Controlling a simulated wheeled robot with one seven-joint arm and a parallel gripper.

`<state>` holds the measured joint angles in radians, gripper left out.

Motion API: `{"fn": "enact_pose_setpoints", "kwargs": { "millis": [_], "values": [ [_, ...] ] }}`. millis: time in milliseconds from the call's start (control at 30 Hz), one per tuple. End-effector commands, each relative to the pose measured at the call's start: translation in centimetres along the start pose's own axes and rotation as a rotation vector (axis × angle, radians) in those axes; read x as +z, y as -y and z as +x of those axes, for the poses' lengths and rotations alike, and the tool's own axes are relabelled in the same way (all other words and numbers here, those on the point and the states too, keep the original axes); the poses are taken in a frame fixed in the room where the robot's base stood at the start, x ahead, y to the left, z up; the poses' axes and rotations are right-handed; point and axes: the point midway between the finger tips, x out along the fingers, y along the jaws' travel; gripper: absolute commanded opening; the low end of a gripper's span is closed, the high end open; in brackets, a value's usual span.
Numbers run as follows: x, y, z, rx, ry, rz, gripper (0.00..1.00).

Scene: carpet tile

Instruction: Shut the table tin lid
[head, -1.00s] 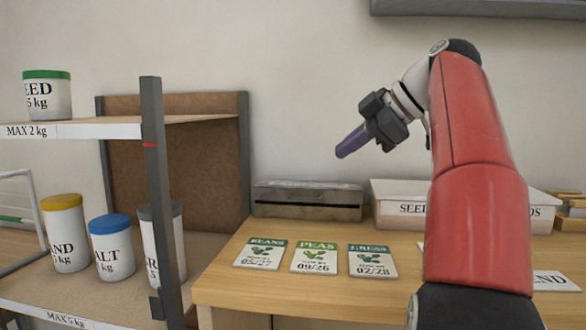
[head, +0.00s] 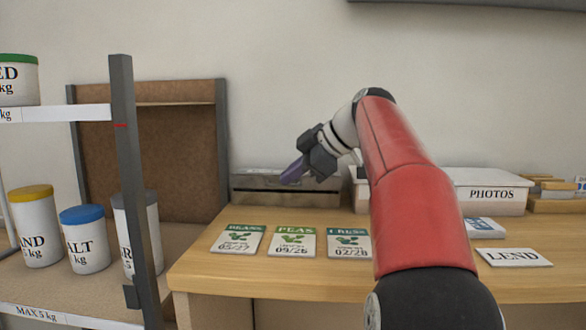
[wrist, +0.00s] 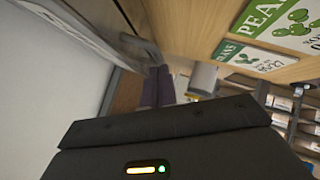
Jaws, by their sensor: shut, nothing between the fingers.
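The table tin (head: 250,190) is a long, low grey metal box at the back of the table, against the wall. My gripper (head: 285,179) has purple fingers. They are together, empty, and point down and left in front of the tin's upper part, hiding some of its right half. I cannot tell whether they touch it. The lid's angle is hard to make out from here. In the wrist view my purple fingers (wrist: 158,88) point away beside a grey metal edge (wrist: 145,46) that seems to be part of the tin.
Beans (head: 238,239), peas (head: 293,241) and cress (head: 349,242) packets lie in front of the tin. A white PHOTOS box (head: 490,207) and a LEND card (head: 513,258) are at right. A shelf post (head: 135,180) and several canisters stand at left.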

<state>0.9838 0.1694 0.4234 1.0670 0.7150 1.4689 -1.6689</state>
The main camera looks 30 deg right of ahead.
Motion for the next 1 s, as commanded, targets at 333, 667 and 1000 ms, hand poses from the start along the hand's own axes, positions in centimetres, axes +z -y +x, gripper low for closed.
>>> {"fn": "enact_pose_setpoints", "kwargs": {
  "millis": [333,667,1000],
  "values": [
    [0.3,0.2,0.2,0.007,0.000,-0.007,0.00],
    [1.4,1.3,1.4,0.076,-0.001,-0.076,0.00],
    [1.2,1.2,1.2,0.090,0.000,-0.091,0.00]
  ]
}}
